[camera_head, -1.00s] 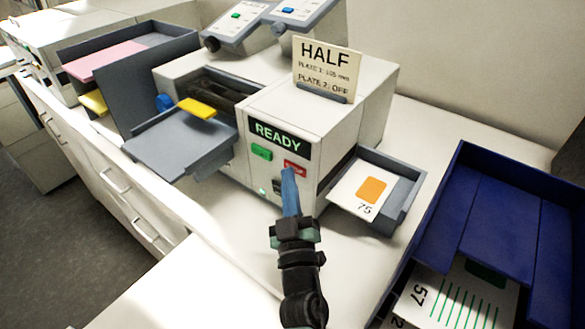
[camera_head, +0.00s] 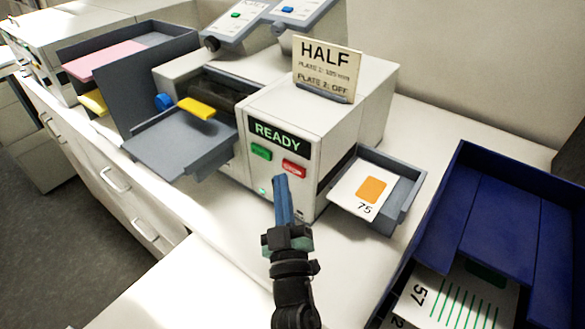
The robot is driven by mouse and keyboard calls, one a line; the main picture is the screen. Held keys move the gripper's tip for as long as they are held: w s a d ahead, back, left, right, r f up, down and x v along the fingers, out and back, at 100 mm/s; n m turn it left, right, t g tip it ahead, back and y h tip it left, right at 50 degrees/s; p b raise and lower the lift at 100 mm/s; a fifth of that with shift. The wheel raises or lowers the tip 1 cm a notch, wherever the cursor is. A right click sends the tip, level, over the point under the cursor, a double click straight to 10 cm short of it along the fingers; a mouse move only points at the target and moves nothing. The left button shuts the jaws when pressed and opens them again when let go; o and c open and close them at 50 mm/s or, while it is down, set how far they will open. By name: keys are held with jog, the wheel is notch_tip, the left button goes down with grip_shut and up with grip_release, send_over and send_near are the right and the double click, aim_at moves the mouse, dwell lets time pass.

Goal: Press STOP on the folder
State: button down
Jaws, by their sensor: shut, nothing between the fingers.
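The folder (camera_head: 330,126) is a pale box-shaped machine on the white counter. Its dark display (camera_head: 278,138) reads READY in green letters. Below the display are a green button (camera_head: 261,151) and, to its right, a red button (camera_head: 293,170) with small lettering that is hard to read. A small green light (camera_head: 262,191) glows lower on the front. My gripper (camera_head: 281,180) is shut and empty, with its blue fingers pointing up at the folder's front.
A grey feed tray (camera_head: 180,146) with a yellow part (camera_head: 196,108) juts out left. A grey output tray (camera_head: 408,190) on the right holds a card marked 75 (camera_head: 362,190). A HALF sign (camera_head: 326,66) stands on top. A blue tray (camera_head: 510,225) stands right.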

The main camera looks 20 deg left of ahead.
jog(key=s, duration=0.1)
jog(key=s+a, duration=0.1)
jog(key=s, duration=0.2)
jog(key=shift+s+a+b, duration=0.2)
jog(key=shift+a+b, duration=0.1)
jog(key=shift+b, duration=0.1)
dwell(0.4)
